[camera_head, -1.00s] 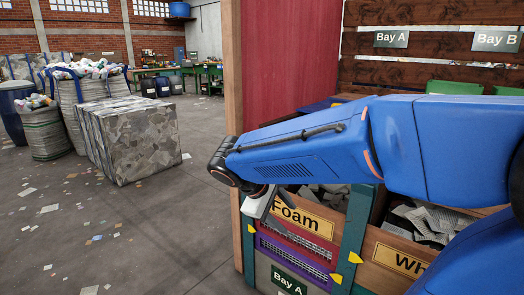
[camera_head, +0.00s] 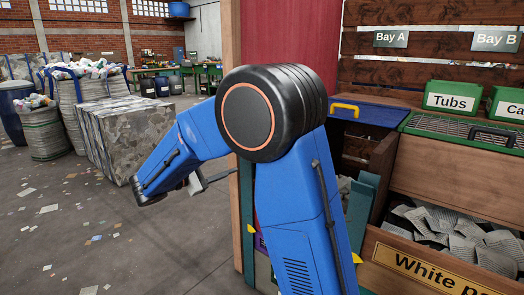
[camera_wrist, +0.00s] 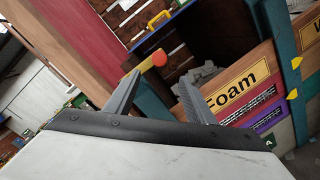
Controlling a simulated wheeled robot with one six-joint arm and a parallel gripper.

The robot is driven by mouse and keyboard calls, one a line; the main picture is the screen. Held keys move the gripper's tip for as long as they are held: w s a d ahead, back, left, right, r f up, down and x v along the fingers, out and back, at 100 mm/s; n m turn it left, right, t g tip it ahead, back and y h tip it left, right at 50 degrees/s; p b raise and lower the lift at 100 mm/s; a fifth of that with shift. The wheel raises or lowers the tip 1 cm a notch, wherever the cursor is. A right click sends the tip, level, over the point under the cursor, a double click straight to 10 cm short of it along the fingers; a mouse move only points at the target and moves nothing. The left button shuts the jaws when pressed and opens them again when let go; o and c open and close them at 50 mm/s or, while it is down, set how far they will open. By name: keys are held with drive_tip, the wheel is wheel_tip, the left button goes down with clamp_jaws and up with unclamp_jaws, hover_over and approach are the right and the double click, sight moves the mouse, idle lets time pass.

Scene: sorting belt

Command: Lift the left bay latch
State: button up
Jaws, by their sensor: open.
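The latch (camera_wrist: 150,65), a short yellow bar with a red end, shows in the wrist view on the left teal post (camera_wrist: 153,107) of the Foam bay. In the head view my arm hides it. My gripper (camera_wrist: 157,80) is open and empty, its two grey fingers pointing toward the bay. In the wrist view the latch appears just beyond the left fingertip; contact cannot be told. The Foam front panel (camera_wrist: 237,93) shows beyond the right finger. In the head view my gripper (camera_head: 220,176) is left of the bay, partly hidden by my arm.
A blue lid with a yellow handle (camera_head: 345,108) is at the bay's back. The white paper bin (camera_head: 410,262) stands right. A red panel with a wooden edge (camera_head: 231,60) rises behind my arm. A paper bale (camera_head: 128,138) stands left; littered floor between is open.

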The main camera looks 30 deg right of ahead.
drive_tip(key=w+d, duration=0.1)
drive_tip(key=d, duration=0.4)
drive_tip(key=w+d, duration=0.1)
drive_tip(key=d, duration=0.5)
drive_tip(key=w+d, duration=0.1)
drive_tip(key=d, duration=0.4)
drive_tip(key=shift+w+d, duration=0.25)
drive_tip(key=shift+d, duration=0.15)
clamp_jaws()
